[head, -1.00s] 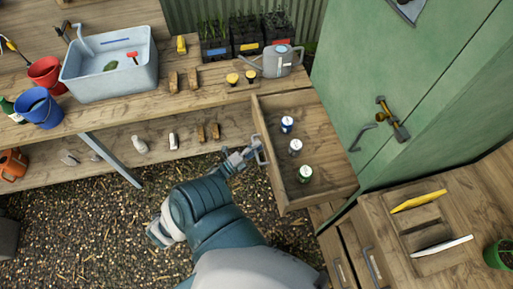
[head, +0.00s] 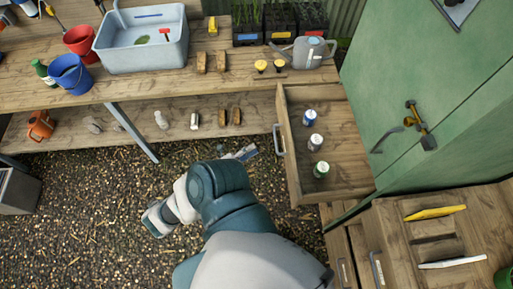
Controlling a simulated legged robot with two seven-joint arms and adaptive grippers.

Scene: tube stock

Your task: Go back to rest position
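My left gripper (head: 245,153) shows just beyond my bent blue-grey arm, over the gravel floor. It is apart from the handle (head: 279,140) of the open wooden drawer (head: 292,165), a little to the left of it. Only its tip end shows; my arm hides the rest, so I cannot tell how far its fingers are apart. I see nothing held in it. My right gripper is not in view.
A workbench (head: 235,93) across the back carries a basin (head: 145,55), buckets and a watering can (head: 302,53). A wooden counter (head: 395,245) is at lower right. Gravel floor (head: 85,225) lies open at left.

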